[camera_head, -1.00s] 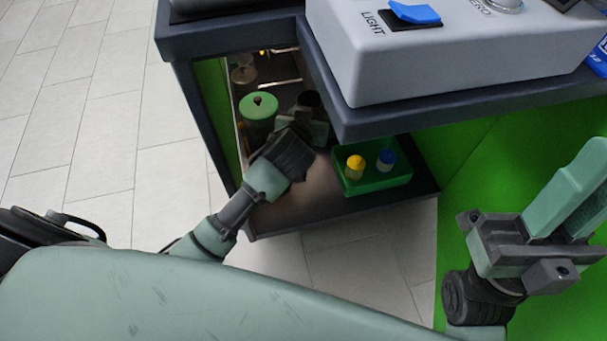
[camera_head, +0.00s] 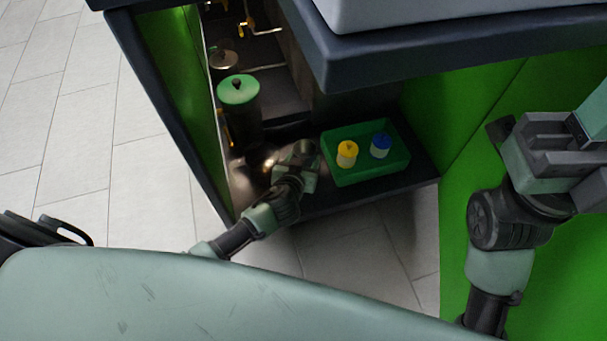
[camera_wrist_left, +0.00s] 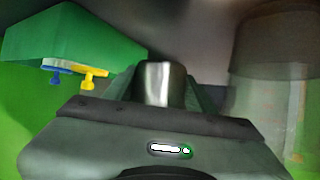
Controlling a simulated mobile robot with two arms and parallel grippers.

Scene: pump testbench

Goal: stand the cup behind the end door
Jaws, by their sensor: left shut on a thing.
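My left gripper (camera_head: 300,165) reaches through the open end of the bench cabinet, low over its floor. It is shut on the cup, a shiny metal cylinder (camera_wrist_left: 158,83) seen between the fingers in the left wrist view. In the head view the cup (camera_head: 302,150) is small and dim; I cannot tell whether it touches the floor. No end door shows clearly as such; a green panel (camera_head: 172,70) lines the opening's left side. My right gripper (camera_head: 590,130) is at the right edge, fingers partly cut off, outside the cabinet.
A green-topped canister (camera_head: 239,92) stands behind, to the left. Pipes (camera_head: 262,30) lie deeper. The dark bench top (camera_head: 400,68) overhangs.

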